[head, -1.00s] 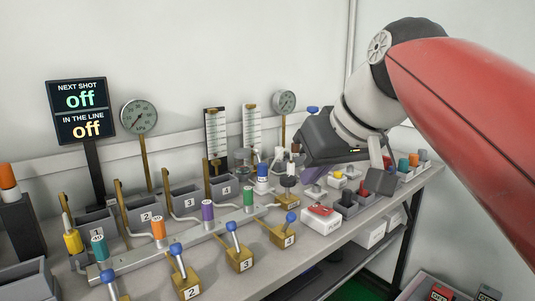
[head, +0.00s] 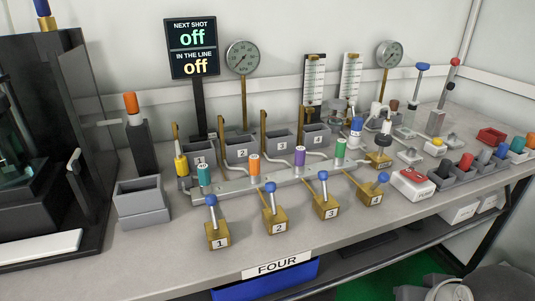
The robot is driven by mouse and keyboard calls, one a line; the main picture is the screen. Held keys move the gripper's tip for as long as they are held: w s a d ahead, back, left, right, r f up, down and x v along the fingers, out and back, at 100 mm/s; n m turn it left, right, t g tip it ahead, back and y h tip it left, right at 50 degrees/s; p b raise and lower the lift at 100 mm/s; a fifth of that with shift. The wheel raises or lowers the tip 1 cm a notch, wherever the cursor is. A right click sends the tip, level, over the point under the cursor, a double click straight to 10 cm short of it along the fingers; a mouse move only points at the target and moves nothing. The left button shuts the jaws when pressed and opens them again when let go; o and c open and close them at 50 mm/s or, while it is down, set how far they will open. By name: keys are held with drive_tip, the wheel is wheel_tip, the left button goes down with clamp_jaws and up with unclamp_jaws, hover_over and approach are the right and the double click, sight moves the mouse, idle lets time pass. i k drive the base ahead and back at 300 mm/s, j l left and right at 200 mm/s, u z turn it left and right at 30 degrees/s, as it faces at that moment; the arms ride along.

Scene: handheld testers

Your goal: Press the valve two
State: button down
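Valve two is a brass block marked 2 (head: 279,228) in the front row of the bench, with a grey lever topped by a blue knob (head: 270,187). Its lever stands nearly upright. Valve one (head: 218,242) is to its left; valve three (head: 329,213) and valve four (head: 373,199) are to its right. All have similar blue-knobbed levers, and valve four's leans right. The sign (head: 193,50) reads NEXT SHOT off and IN THE LINE off. My gripper is not in view, and nothing touches valve two.
A manifold rail with coloured caps (head: 254,165) runs just behind the valves. Two gauges (head: 242,57) stand at the back. A grey bin (head: 141,197) is at left, and a white box with a red top (head: 412,183) at right. Bare bench lies in front.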

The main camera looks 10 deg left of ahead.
sight(270, 187)
drive_tip(key=j+u, duration=0.1)
drive_tip(key=u, duration=1.05)
